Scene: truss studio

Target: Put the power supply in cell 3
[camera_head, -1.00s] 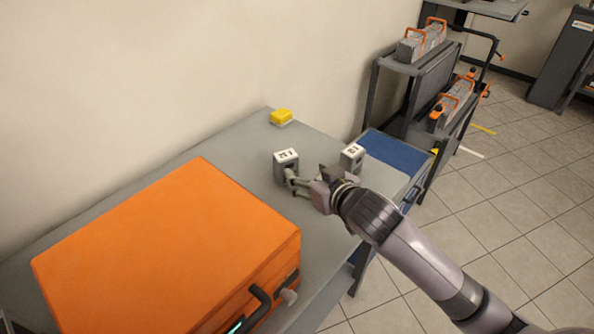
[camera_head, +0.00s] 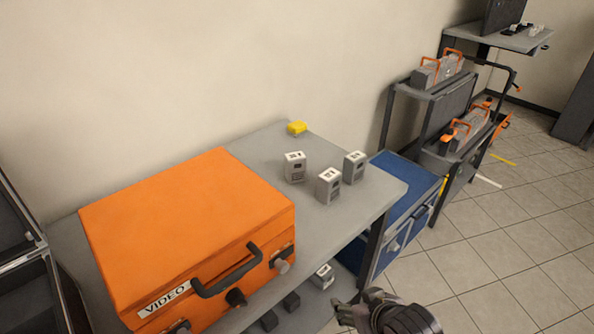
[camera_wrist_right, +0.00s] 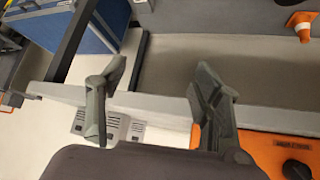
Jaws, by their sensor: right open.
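Three small grey boxes with white tops stand upright on the grey table: a left one (camera_head: 295,167), a front one (camera_head: 328,187) and a right one (camera_head: 354,167). Another white-topped box (camera_head: 322,276) sits lower, under the table edge. I cannot tell which is the power supply, and no cell number is readable. My right gripper (camera_head: 343,311) is low in front of the table, apart from the upper boxes. In the right wrist view my right gripper (camera_wrist_right: 160,95) has its fingers wide apart with nothing between them. My left gripper is not in view.
An orange case (camera_head: 185,225) marked VIDEO fills the table's left part. A yellow block (camera_head: 297,128) stands at the back. An open dark case (camera_head: 35,265) is at far left. A blue cabinet (camera_head: 400,190) and shelf cart (camera_head: 440,110) stand right.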

